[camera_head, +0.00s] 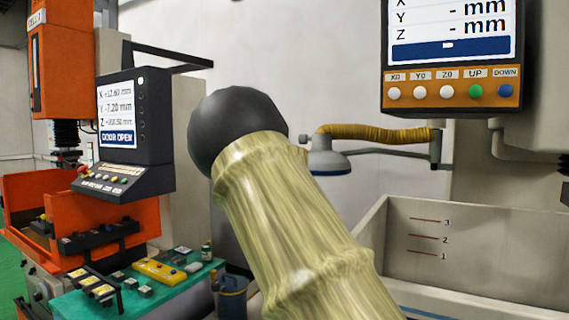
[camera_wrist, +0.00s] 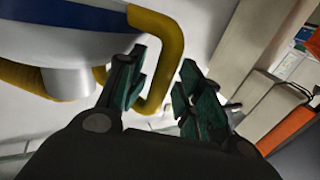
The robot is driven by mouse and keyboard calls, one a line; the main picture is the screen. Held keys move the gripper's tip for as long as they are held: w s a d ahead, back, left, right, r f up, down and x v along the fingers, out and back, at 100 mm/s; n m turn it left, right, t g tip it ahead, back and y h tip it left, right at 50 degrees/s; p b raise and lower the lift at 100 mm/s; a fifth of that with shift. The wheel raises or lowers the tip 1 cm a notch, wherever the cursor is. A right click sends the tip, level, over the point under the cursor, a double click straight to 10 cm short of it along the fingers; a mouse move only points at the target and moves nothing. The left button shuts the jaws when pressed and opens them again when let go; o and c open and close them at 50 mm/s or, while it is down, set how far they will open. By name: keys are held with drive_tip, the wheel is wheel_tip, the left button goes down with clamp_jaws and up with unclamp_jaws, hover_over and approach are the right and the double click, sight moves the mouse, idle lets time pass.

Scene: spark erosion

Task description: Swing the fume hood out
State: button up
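The fume hood (camera_head: 328,160) is a small grey dome with a blue rim. It hangs from a grey bracket arm (camera_head: 390,154) near the tank, partly hidden by my arm. A yellow ribbed hose (camera_head: 375,132) runs from it to the right. In the wrist view the white and blue hood (camera_wrist: 75,18) fills the upper left, with a yellow bent tube (camera_wrist: 172,60) beside it. My gripper (camera_wrist: 163,62) is open, fingers apart. The tube shows between and behind the fingers; I cannot tell whether they touch it. My gripper is hidden in the head view.
The tank (camera_head: 440,250) with level marks stands at the right, below a display panel (camera_head: 450,60) with buttons. An orange machine (camera_head: 140,225) with a console (camera_head: 125,125) and a green tool table (camera_head: 170,285) are at the left. A pale wall is behind.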

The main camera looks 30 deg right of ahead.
drive_tip(key=v, duration=0.3)
drive_tip(key=shift+a+r, duration=0.15)
idle(0.3)
